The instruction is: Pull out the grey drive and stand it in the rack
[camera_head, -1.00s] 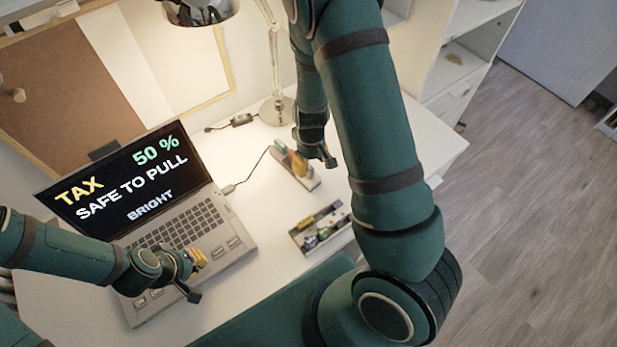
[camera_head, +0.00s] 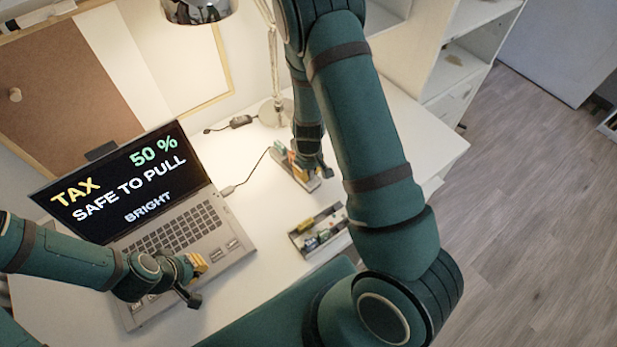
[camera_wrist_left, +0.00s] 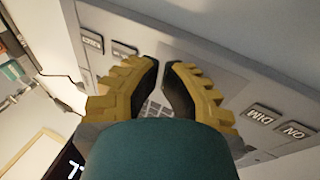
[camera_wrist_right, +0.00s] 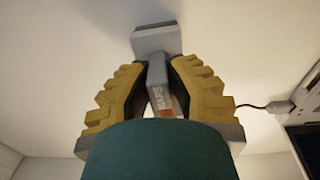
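My right gripper (camera_head: 312,168) is low over the hub (camera_head: 310,184). In the right wrist view, its fingers (camera_wrist_right: 158,68) lie on both sides of the grey drive. I cannot tell whether they press on it. The arm and fingers hide part of the hub. The rack (camera_head: 293,237) lies at the desk's front right and holds several small coloured pieces. My left gripper (camera_head: 194,285) is over the laptop's front edge, empty, its fingertips (camera_wrist_left: 160,64) almost together.
The open laptop (camera_head: 215,262) reads "TAX 50 % SAFE TO PULL BRIGHT". A cable (camera_head: 250,172) joins it to the hub. A lamp (camera_head: 275,110) stands behind the hub. Bare desk lies between hub and rack. My right arm covers the desk's right side.

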